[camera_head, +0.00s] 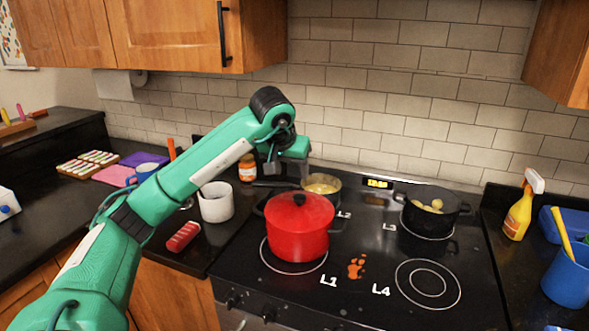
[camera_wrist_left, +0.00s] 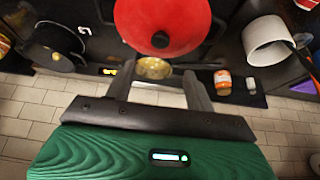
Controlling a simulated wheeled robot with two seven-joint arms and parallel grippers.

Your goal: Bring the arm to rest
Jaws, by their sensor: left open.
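My left arm comes in from the left, bends at its dark elbow-like joint and ends in my left gripper (camera_head: 273,168). The gripper hangs above the rear left part of the stove, behind the red pot (camera_head: 300,226). In the left wrist view its two dark fingers (camera_wrist_left: 158,88) stand wide apart with nothing held between them. The lidded red pot shows beyond the fingertips (camera_wrist_left: 165,20), and the small pan (camera_wrist_left: 154,68) shows in the gap. My right gripper is not in view.
The stove (camera_head: 360,290) also carries a black pot (camera_head: 432,219) with yellow pieces at the rear right and the small pan (camera_head: 322,185) behind the red pot. Burner L4 (camera_head: 428,284) is bare. A white container (camera_head: 216,202) stands left; a yellow spray bottle (camera_head: 519,214) stands right.

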